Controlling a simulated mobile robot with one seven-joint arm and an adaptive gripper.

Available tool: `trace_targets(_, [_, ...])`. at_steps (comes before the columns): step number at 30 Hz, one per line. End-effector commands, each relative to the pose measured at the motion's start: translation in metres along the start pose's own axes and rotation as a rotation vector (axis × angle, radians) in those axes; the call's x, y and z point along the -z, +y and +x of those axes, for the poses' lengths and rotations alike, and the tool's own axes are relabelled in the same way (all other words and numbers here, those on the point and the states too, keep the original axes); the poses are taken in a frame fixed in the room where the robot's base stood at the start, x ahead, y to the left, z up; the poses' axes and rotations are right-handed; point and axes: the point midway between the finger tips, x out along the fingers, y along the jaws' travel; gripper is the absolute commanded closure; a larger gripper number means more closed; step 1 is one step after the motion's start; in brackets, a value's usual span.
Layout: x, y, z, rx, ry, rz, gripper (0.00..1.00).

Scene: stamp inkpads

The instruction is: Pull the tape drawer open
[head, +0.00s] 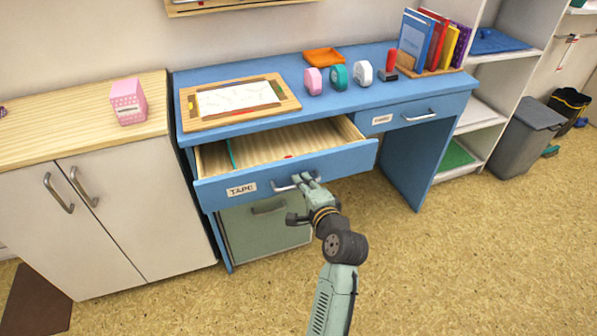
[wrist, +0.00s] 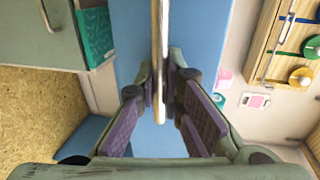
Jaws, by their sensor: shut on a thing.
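The blue tape drawer (head: 235,187), with a "TAPE" label on its front, is pulled out of the blue desk. Its wooden inside shows, with a green strip and a small red thing in it. My gripper (head: 308,190) is at the drawer front, shut on the metal drawer handle (head: 283,187). In the wrist view the handle (wrist: 158,35) runs between the purple-padded fingers of my gripper (wrist: 161,80). The fingers partly hide the handle.
The desk top (head: 330,108) holds a framed board (head: 238,101), several tape dispensers and a book rack. A closed second drawer (head: 408,117) is at the right. A green cabinet (head: 262,232) stands below the open drawer. The floor in front is clear.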

Motion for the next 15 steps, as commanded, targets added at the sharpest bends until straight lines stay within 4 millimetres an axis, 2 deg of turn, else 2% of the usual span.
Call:
trace_targets(5, [0.0001, 0.0024, -0.0116, 0.0, 0.0, 0.001, 1.0])
trace_targets(15, [0.0002, 0.0027, -0.0128, 0.0, 0.0, 0.0, 1.0])
